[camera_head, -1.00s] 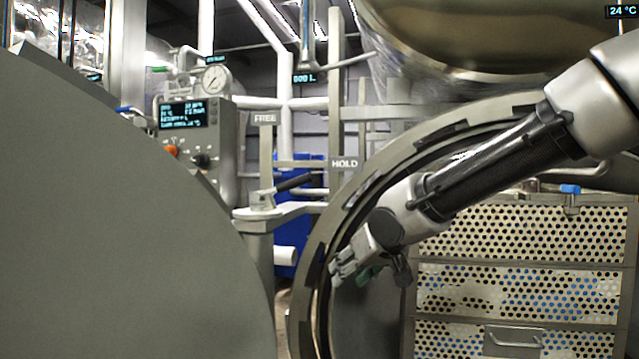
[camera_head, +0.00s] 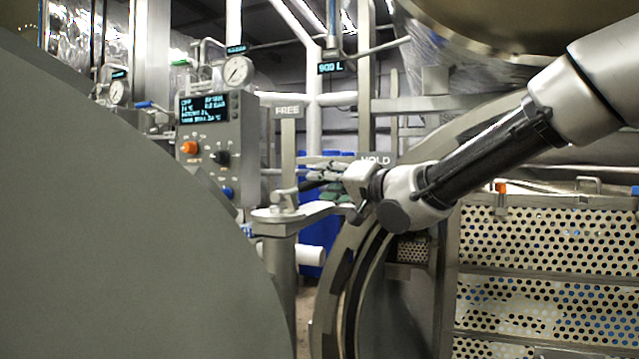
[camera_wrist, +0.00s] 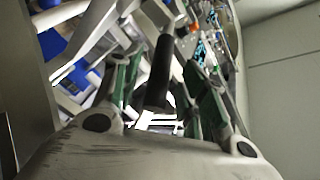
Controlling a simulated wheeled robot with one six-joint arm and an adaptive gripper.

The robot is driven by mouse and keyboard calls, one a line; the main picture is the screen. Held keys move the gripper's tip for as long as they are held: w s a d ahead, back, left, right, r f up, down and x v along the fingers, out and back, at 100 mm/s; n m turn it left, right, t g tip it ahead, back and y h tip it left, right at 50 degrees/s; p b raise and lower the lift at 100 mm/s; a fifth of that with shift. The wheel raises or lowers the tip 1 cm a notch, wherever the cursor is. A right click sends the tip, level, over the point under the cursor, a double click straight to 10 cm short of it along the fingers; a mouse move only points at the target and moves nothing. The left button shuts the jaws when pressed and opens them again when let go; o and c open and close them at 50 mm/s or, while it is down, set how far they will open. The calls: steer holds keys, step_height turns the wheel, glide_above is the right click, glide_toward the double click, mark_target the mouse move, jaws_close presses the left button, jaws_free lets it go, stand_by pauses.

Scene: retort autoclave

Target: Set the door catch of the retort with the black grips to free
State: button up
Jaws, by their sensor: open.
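The door catch (camera_head: 284,199) is a small lever on a post bracket beside the open retort mouth. Its black grip slants to the right, towards the HOLD sign (camera_head: 376,160); the FREE sign (camera_head: 287,110) stands above and left of it. My gripper (camera_head: 316,178) is open, its fingers pointing left at the grip and partly covering it. In the wrist view the black grip (camera_wrist: 160,72) stands between the two green-padded fingers of my gripper (camera_wrist: 163,82). I see a gap to the fingers; contact cannot be told.
The large grey door (camera_head: 120,230) fills the left. A control panel (camera_head: 209,150) with gauge and knobs stands behind it. The retort ring (camera_head: 345,275) and perforated crates (camera_head: 545,250) are at right, under my arm. A blue drum (camera_head: 313,240) is behind the post.

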mark_target(307, 186)
steer(key=shift+x, duration=1.4)
jaws_close()
